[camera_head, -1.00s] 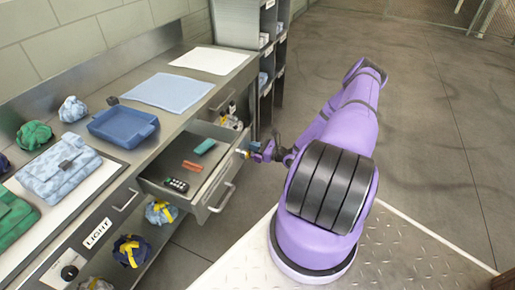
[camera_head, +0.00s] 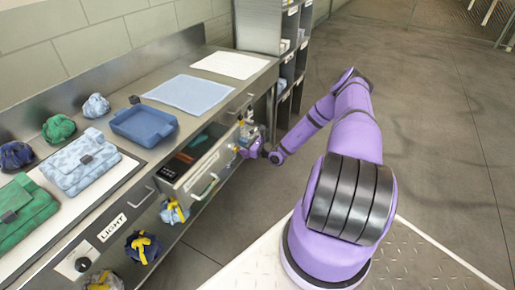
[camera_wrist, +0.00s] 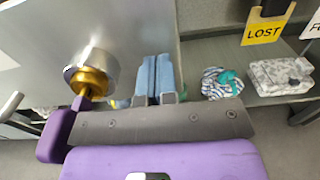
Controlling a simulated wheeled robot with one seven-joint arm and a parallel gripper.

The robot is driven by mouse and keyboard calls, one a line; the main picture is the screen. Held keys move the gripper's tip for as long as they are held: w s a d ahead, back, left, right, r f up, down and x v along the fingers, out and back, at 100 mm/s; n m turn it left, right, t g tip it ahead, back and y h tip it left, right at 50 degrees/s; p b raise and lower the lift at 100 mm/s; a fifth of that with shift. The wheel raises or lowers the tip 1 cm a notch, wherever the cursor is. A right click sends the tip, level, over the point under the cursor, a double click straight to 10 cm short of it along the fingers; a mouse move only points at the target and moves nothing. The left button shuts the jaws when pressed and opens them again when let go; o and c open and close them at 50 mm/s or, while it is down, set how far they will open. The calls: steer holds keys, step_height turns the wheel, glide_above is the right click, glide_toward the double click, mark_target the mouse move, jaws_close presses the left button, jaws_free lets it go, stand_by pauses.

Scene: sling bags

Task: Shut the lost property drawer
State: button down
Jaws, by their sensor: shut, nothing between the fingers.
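The drawer (camera_head: 197,188) under the steel counter is partly open, its front standing out from the counter. A dark remote-like item and an orange and a teal item lie inside; the front partly hides them. My gripper (camera_head: 240,151) is at the far end of the drawer front, near its right corner in the head view. In the wrist view its blue fingers (camera_wrist: 153,78) are together and empty, close to a grey panel (camera_wrist: 125,25). I cannot tell whether they touch it. A yellow tag reading LOST (camera_wrist: 267,27) hangs at the upper right.
The counter holds a blue tray (camera_head: 143,124), a light blue bag (camera_head: 80,163), a green bag (camera_head: 22,208) and cloth bundles. More bundles sit on the shelf below. A shelf rack (camera_head: 290,60) stands past the counter. The floor to the right is clear.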

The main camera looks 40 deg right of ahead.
mark_target(221, 133)
steer(key=x, duration=1.1)
steer(key=shift+w, duration=0.15)
steer(key=shift+w+a+r, duration=0.1)
steer(key=shift+w+a, duration=0.05)
steer(key=shift+w, duration=0.2)
steer(key=shift+w+r, duration=0.1)
